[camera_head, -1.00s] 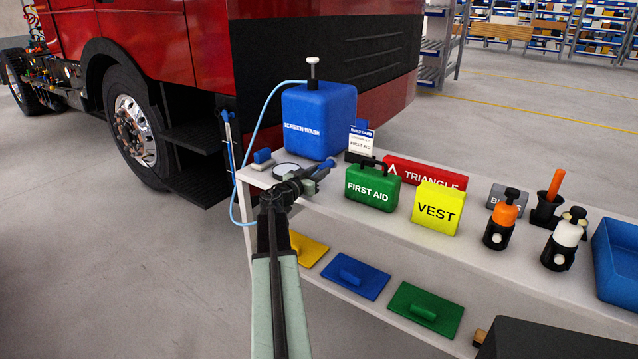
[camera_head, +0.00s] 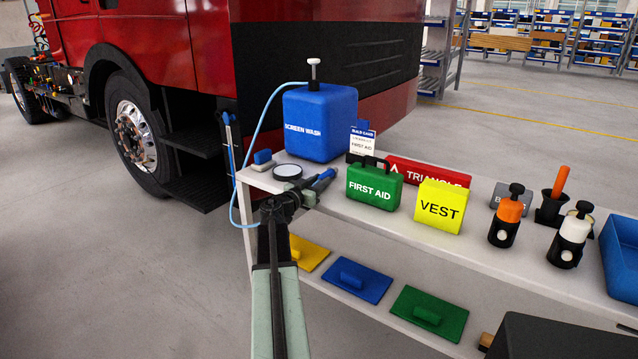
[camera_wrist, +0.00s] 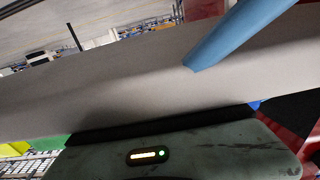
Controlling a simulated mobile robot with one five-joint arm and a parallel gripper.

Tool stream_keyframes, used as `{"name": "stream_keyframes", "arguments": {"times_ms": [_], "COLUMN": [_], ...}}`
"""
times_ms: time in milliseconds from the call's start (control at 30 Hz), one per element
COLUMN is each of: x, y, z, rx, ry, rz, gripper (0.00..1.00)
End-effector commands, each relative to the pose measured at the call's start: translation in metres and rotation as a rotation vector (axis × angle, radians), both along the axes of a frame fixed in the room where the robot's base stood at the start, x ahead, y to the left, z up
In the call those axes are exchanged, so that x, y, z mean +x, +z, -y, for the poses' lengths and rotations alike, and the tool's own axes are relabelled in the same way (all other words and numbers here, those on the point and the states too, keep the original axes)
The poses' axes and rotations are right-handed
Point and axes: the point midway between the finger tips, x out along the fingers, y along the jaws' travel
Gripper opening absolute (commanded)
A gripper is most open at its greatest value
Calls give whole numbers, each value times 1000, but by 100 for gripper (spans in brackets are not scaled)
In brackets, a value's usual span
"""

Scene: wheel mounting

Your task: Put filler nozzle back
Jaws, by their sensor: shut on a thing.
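My gripper (camera_head: 306,193) is at the left end of the white shelf unit (camera_head: 470,248), near its front edge. It is shut on a blue rod-shaped piece, which appears to be the filler nozzle (camera_head: 326,176). The nozzle's blue end points up and right, and it fills the upper right of the wrist view (camera_wrist: 235,35). Its grasped part is hidden by the jaws. A light-blue hose (camera_head: 262,115) runs from the blue screen wash container (camera_head: 320,125) down past the shelf's left edge. Where it ends is hidden behind my arm.
A round black-rimmed disc (camera_head: 287,172) and a small blue block (camera_head: 262,157) lie near the gripper. The green first aid case (camera_head: 374,187) stands close on the right, then the yellow vest pack (camera_head: 440,205). A blue-topped upright (camera_head: 229,125) stands left, by the red truck (camera_head: 250,50).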

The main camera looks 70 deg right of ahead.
Motion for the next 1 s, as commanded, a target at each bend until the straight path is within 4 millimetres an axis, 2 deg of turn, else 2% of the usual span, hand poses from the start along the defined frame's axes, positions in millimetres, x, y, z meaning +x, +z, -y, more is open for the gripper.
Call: {"name": "stream_keyframes", "arguments": {"times_ms": [33,100,400,567,600,800,1000], "x": [-4,-4,-6,-7,-4,11,23], "y": [-7,-7,-7,12,5,5,7], "z": [-2,-2,-2,-2,-15,-68,-105], "rx": [10,10,11,11,10,9,8], "ry": [-8,-9,-12,-13,-10,-5,-5], "rz": [9,8,6,5,6,5,6], "gripper": [34,50,50,50,50,50,50]}}
